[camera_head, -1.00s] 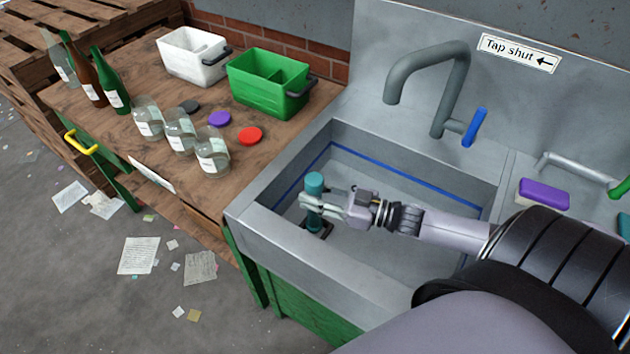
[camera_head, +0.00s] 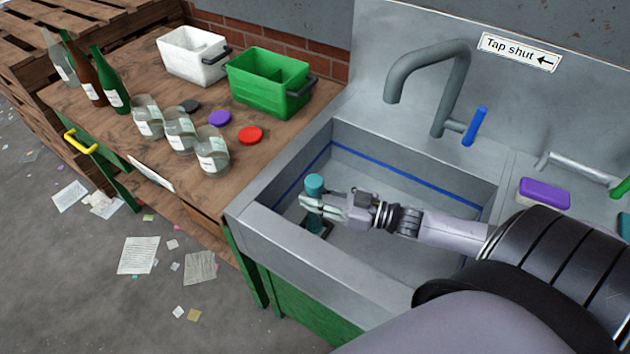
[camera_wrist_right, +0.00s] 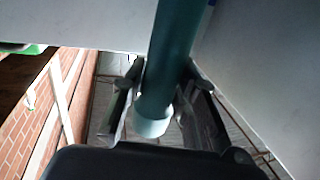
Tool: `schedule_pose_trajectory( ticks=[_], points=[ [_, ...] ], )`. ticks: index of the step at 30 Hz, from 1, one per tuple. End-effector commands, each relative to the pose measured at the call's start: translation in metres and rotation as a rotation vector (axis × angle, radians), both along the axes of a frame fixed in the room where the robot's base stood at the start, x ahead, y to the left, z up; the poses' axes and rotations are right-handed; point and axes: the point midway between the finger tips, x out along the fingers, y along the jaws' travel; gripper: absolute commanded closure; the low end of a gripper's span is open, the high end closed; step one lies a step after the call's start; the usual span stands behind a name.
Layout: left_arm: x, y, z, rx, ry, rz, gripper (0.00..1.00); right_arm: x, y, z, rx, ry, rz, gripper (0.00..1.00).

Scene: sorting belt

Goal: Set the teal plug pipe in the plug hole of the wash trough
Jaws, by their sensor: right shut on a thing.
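The teal plug pipe (camera_head: 314,184) stands about upright inside the left part of the wash trough (camera_head: 285,232). My right gripper (camera_head: 312,204) reaches in from the right and is shut on the pipe below its top end. In the right wrist view the pipe (camera_wrist_right: 172,60) lies between the two fingers (camera_wrist_right: 158,105), with a paler end showing. A dark patch shows on the trough floor around the pipe's lower end. The fingers partly cover the pipe, and I cannot tell whether its foot sits in the plug hole. My left gripper is out of view.
A grey tap (camera_head: 432,75) with a blue lever (camera_head: 475,126) rises behind the trough, near a "Tap shut" sign (camera_head: 519,52). A purple sponge-like block (camera_head: 544,193) lies on the right ledge. Jars, bottles and crates stand on the wooden bench (camera_head: 185,195) at left.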

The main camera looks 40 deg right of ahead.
Motion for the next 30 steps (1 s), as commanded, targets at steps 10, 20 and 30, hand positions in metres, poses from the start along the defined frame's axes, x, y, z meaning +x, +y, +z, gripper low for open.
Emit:
schedule_pose_trajectory(
  ticks=[10, 20, 30],
  points=[
    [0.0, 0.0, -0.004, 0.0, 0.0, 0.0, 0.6, 0.0, 0.0, -0.005, 0.0, -0.002, 0.0, 0.93],
    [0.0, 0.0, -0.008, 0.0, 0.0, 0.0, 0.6, 0.0, 0.0, -0.01, 0.001, -0.002, 0.0, 0.93],
    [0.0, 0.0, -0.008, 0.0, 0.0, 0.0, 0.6, 0.0, 0.0, -0.011, 0.001, -0.002, 0.0, 0.67]
  ],
)
